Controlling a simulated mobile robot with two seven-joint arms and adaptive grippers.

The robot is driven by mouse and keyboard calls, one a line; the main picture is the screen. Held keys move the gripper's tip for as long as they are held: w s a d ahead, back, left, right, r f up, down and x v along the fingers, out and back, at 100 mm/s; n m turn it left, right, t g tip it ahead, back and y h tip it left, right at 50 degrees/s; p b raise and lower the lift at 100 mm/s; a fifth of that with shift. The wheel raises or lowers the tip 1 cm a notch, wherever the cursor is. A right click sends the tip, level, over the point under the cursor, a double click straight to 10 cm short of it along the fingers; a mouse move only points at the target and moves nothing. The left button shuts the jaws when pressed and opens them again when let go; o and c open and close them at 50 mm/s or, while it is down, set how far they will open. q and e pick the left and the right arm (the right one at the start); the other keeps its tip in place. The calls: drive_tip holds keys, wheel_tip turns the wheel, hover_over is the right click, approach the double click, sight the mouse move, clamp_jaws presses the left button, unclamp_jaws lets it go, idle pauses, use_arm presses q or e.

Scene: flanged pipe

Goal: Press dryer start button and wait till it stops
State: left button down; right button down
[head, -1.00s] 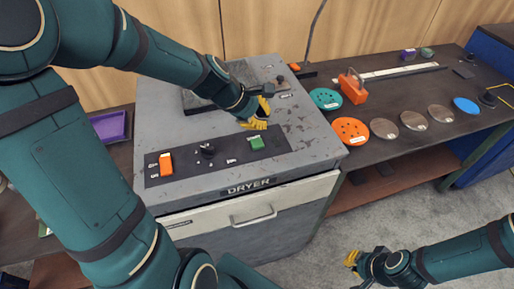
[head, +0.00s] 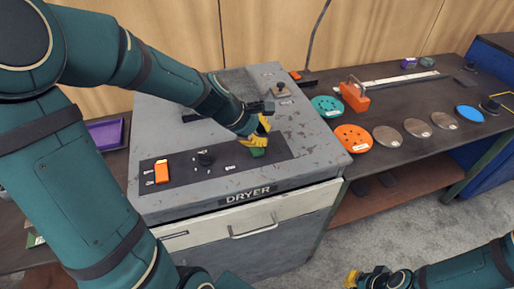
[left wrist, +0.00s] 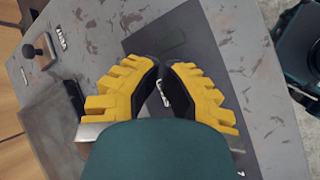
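The grey dryer (head: 310,150), labelled DRYER on its front, has a dark control panel (head: 225,170) on top. My right gripper (head: 352,279) is low in the head view, away from the dryer.
The dryer's front has a drawer handle (head: 254,229). On the bench (head: 400,100) to the right are coloured discs, such as an orange one (head: 352,138), and an orange tool (head: 354,96). A purple tray (head: 104,134) lies left of the dryer.

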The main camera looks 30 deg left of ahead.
use_arm(q)
drive_tip(key=shift+f, duration=0.2)
idle(0.7)
drive_tip(key=shift+f+b, duration=0.25)
drive_tip(key=shift+b, duration=0.1)
drive_tip(key=shift+f+b, duration=0.35)
drive_tip(key=shift+f, duration=0.15)
idle(0.6)
drive_tip(key=shift+r, duration=0.1)
drive_tip(key=shift+r+p, duration=0.85)
drive_tip(key=shift+p, duration=0.05)
wheel_tip(320, 180, up, 5)
drive_tip(key=p, duration=0.5)
idle(0.3)
